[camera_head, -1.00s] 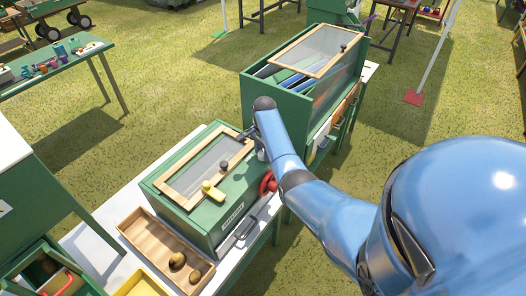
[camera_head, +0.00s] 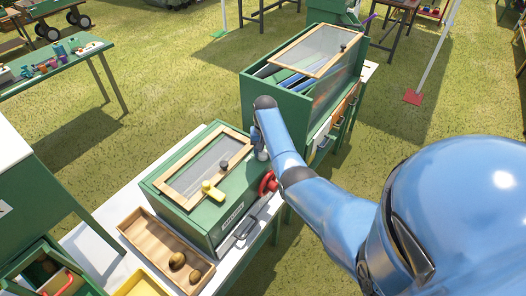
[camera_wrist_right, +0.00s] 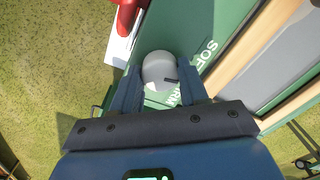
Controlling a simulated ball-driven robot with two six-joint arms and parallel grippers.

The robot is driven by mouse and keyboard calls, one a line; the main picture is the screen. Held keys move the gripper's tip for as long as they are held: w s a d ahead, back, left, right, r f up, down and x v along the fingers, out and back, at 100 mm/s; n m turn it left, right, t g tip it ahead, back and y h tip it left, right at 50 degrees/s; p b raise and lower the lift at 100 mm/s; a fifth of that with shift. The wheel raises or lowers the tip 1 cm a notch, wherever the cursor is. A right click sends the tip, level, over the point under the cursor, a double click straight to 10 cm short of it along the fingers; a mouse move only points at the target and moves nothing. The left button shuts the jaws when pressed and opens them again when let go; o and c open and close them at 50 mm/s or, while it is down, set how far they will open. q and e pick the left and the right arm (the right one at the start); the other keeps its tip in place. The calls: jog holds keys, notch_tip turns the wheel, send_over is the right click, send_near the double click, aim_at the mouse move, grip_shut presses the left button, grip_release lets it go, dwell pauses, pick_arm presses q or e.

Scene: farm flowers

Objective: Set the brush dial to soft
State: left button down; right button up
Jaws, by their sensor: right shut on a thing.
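The brush dial is a round grey-white knob (camera_wrist_right: 160,71) with a dark pointer mark on its right side. It sits on the green top of the brush machine (camera_head: 205,213). White lettering beside it reads SOF, partly cut off, with another word ending in RM nearer the gripper. In the right wrist view my right gripper (camera_wrist_right: 158,92) is shut on the knob, one finger on each side. The pointer lies between the two words, nearer the lower one. In the head view my right gripper (camera_head: 262,154) is mostly hidden behind my forearm. My left gripper is not in view.
A wooden tray with potatoes (camera_head: 143,228) stands in front. A second green machine (camera_head: 258,100) stands behind.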

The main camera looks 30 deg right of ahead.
aim_at(264, 152)
jog(key=n, duration=0.3)
jog(key=shift+n, duration=0.4)
jog(key=shift+w+r+n, duration=0.1)
jog(key=shift+n, duration=1.5)
jog(key=o, duration=1.1)
jog(key=shift+c, duration=0.2)
notch_tip(264, 152, up, 11)
jog(key=b, duration=0.2)
jog(key=shift+d+b, duration=0.25)
jog(key=shift+b, duration=0.05)
jog(key=shift+f, duration=0.2)
